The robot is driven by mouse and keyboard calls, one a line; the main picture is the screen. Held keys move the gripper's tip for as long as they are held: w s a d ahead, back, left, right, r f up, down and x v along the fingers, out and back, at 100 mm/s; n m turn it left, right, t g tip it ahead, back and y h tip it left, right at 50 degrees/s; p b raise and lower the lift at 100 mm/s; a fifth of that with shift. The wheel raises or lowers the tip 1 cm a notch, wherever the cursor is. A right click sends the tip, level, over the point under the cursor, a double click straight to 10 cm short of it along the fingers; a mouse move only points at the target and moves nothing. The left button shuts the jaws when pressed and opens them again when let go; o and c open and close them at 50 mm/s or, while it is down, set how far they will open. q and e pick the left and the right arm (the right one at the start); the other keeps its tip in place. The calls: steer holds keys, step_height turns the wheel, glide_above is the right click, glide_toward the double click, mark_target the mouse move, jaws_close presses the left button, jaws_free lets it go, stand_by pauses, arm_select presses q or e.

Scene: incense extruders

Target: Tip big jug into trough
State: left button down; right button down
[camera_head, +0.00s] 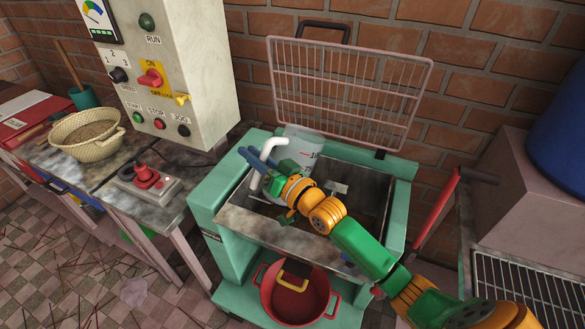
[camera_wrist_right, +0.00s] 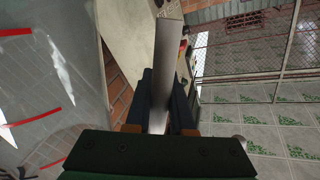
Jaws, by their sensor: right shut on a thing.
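The big jug (camera_head: 304,146) is pale and see-through with red marks. It is at the back left of the metal trough (camera_head: 262,228) in the green machine, partly hidden by my right gripper. My right gripper (camera_head: 258,160) is shut on its white handle (camera_head: 254,181). In the right wrist view the handle (camera_wrist_right: 165,60) runs between the fingers (camera_wrist_right: 164,100), and the jug's wall (camera_wrist_right: 50,80) with red marks fills the left side. I cannot tell the jug's exact tilt or its contents. My left gripper is not in view.
A wire guard (camera_head: 345,85) stands raised behind the trough. A red pot (camera_head: 292,302) sits below it. A control cabinet (camera_head: 180,60), a wicker basket (camera_head: 88,140) and a red-knobbed box (camera_head: 146,180) are on the left. A red lever (camera_head: 436,208) is on the right.

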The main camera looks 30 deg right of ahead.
step_height(320, 180, down, 6)
steer(key=d+n+b, duration=0.1)
steer(key=n+b, duration=0.1)
steer(key=n, duration=0.3)
steer(key=shift+g, duration=0.4)
step_height(320, 180, up, 6)
steer(key=p, duration=0.5)
steer(key=shift+w+f, duration=0.1)
steer(key=shift+f, duration=0.15)
steer(key=shift+d, duration=0.1)
